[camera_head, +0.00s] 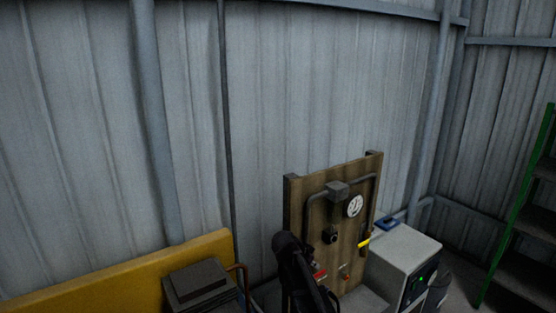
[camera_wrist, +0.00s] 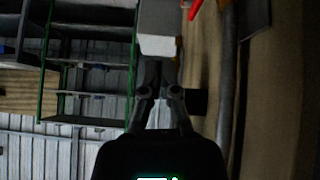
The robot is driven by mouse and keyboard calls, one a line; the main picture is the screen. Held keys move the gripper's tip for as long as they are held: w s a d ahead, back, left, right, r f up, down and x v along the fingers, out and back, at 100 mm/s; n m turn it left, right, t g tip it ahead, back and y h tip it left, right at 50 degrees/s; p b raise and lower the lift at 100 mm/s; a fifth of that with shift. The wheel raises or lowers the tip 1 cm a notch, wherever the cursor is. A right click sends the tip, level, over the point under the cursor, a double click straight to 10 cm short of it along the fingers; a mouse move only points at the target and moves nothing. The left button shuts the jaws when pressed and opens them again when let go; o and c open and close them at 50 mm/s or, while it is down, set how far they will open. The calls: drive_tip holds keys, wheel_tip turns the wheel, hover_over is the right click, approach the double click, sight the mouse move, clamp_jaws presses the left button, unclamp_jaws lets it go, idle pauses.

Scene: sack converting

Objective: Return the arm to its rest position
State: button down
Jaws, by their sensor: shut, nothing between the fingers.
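My arm (camera_head: 300,275) is dark and rises from the bottom edge in the head view, in front of a wooden panel (camera_head: 330,220). My gripper's fingertips cannot be made out in that view. In the wrist view my gripper (camera_wrist: 161,68) has its fingers together, with nothing held. A pale block (camera_wrist: 158,22) shows beyond the fingertips. The wooden panel fills the right of that view close by, with a grey pipe (camera_wrist: 228,75) along it. A red piece (camera_wrist: 195,9) is at the top edge.
The panel carries a dial (camera_head: 355,206), a dark knob (camera_head: 330,235) and a yellow handle (camera_head: 364,241). A pale cabinet (camera_head: 402,252) stands to its right. A yellow board (camera_head: 120,272) is at left. A green-framed rack (camera_head: 515,215) is at far right. Corrugated wall is behind.

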drive_tip(key=s+d+f+n+g+y, duration=0.2)
drive_tip(key=s+n, duration=0.3)
drive_tip(key=s, duration=0.6)
drive_tip(key=s+d+f+n+g+y, duration=0.2)
drive_tip(key=s+n+y, duration=0.2)
drive_tip(key=s, duration=0.6)
drive_tip(key=shift+s+f+n+y, duration=0.15)
drive_tip(key=shift+s+n+y, duration=0.25)
drive_tip(key=shift+y, duration=0.1)
drive_tip(key=shift+d, duration=0.1)
